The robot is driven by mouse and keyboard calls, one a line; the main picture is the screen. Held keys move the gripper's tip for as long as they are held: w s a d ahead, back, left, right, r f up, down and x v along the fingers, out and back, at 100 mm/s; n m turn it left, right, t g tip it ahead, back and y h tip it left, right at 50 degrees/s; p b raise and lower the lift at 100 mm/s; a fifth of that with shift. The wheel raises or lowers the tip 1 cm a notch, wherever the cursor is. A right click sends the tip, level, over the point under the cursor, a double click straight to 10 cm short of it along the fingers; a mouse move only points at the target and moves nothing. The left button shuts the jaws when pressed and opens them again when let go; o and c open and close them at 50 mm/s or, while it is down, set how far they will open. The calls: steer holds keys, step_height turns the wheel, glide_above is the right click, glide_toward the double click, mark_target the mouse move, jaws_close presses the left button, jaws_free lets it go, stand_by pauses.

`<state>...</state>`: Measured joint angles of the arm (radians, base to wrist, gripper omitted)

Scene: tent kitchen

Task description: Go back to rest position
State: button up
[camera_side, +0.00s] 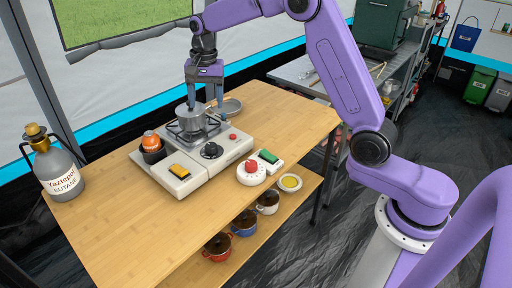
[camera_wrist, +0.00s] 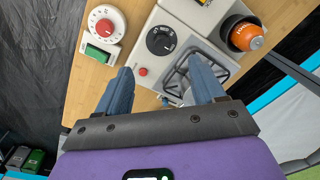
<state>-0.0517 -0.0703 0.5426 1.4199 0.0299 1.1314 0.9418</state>
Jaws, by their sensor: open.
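My gripper (camera_side: 205,104) points down over the camping stove (camera_side: 206,158), with its fingers apart. The pot cannot be made out in the wrist view.
A grey pan (camera_side: 230,107) lies behind the stove. An orange-topped canister (camera_side: 151,142) sits in the stove's left side. A butane bottle (camera_side: 55,172) stands at the table's left. A red-knobbed timer (camera_side: 251,173) is at the right. Several small pots stand on the lower shelf (camera_side: 262,232).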

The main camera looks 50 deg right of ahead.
steer(key=s+a+r+n, duration=0.1)
steer(key=s+a+n, duration=0.3)
steer(key=s, duration=0.5)
steer(key=s+a+r+n, duration=0.1)
steer(key=s+a+n, duration=0.1)
steer(key=s+n, duration=0.5)
steer(key=s+d+f+n, duration=0.1)
steer(key=s+d+n, duration=0.1)
steer(key=s, duration=0.6)
steer(key=s+d+f+n, duration=0.1)
steer(key=s+d+n, duration=0.2)
steer(key=s+n, duration=0.2)
steer(key=s+d+f+n, duration=0.1)
steer(key=s+n, duration=0.3)
steer(key=s, duration=0.7)
steer(key=shift+s+d, duration=0.4)
steer(key=shift+d, duration=0.25)
